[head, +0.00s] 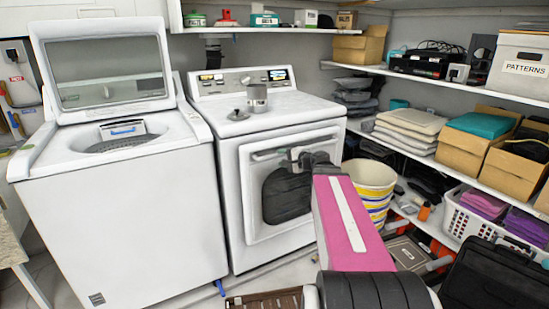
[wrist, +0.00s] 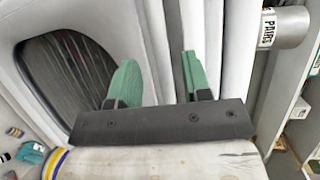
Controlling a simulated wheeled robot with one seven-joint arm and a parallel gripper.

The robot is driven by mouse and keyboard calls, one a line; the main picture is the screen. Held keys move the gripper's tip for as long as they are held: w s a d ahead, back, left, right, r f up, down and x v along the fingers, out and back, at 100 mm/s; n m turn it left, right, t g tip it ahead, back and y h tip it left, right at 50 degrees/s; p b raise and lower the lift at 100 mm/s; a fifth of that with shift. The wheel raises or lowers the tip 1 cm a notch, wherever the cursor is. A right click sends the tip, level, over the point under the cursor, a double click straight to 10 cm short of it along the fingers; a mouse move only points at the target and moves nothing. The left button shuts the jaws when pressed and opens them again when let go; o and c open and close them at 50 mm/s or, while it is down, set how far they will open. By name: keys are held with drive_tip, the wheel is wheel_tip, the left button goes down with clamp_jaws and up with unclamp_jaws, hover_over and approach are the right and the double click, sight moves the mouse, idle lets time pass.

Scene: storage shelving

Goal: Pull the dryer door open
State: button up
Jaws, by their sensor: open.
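The white dryer (head: 270,113) stands right of the washer in the head view. Its front door (head: 251,190) has a dark window and looks shut. A pale bar handle (head: 267,154) runs along the door's top edge. My gripper (head: 301,154) is at the right part of this handle and hides some of it. In the wrist view my gripper (wrist: 157,60) has its two green fingers apart, with pale ridges of the dryer front between and behind them. The door window (wrist: 68,78) lies to the left of the fingers. I cannot tell whether a finger touches the handle.
A striped bin (head: 368,185) stands right of the dryer, near my arm. Shelves (head: 450,82) and a laundry basket (head: 465,222) fill the right side.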

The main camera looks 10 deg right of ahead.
sight(275, 156)
drive_tip(key=shift+x, duration=2.6)
drive_tip(key=shift+s, duration=0.1)
clamp_jaws()
